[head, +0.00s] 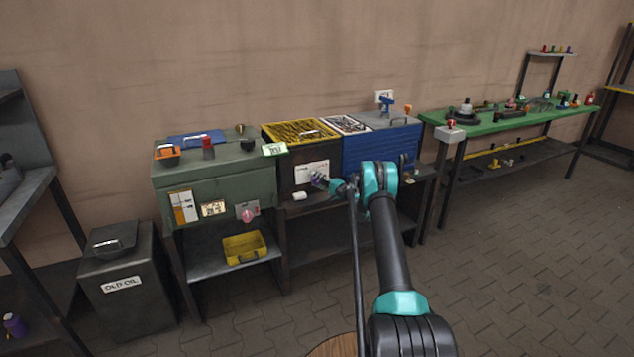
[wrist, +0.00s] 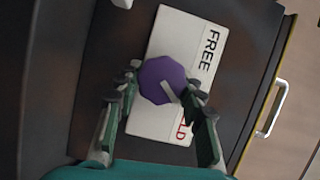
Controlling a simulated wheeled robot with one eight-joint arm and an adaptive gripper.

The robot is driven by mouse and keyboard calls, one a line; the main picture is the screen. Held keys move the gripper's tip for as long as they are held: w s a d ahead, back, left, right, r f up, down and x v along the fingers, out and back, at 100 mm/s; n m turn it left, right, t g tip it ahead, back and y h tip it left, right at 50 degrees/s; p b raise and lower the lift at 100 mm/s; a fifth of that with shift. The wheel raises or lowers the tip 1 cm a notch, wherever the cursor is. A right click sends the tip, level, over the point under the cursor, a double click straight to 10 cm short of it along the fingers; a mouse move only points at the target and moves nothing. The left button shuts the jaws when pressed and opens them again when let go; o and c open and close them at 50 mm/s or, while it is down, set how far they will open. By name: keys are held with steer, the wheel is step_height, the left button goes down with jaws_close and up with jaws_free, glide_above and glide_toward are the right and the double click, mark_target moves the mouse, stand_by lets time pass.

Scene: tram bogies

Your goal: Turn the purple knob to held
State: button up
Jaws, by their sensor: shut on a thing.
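The purple knob (wrist: 163,80) sits on a white label plate (wrist: 168,38) in the wrist view. The plate reads "FREE" at one end, and the other word is partly hidden, with red letters ending in "LD". A pale pointer bar on the knob points toward the red letters, at the lower right. My gripper (wrist: 160,98) has one finger on each side of the knob and is shut on it. In the head view my gripper (head: 335,184) is at the front of the dark cabinet (head: 297,170), and the knob (head: 318,179) shows only small beside it.
A green cabinet (head: 215,182) stands left of the dark one and a blue cabinet (head: 375,150) right of it. A light handle (wrist: 272,108) is at the right in the wrist view. A yellow tray (head: 244,248) lies on the shelf below. The floor at right is clear.

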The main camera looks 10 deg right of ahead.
stand_by(0.4)
steer(key=o, duration=1.2)
steer(key=shift+d, duration=0.1)
steer(key=v, duration=1.2)
steer(key=shift+s, duration=0.1)
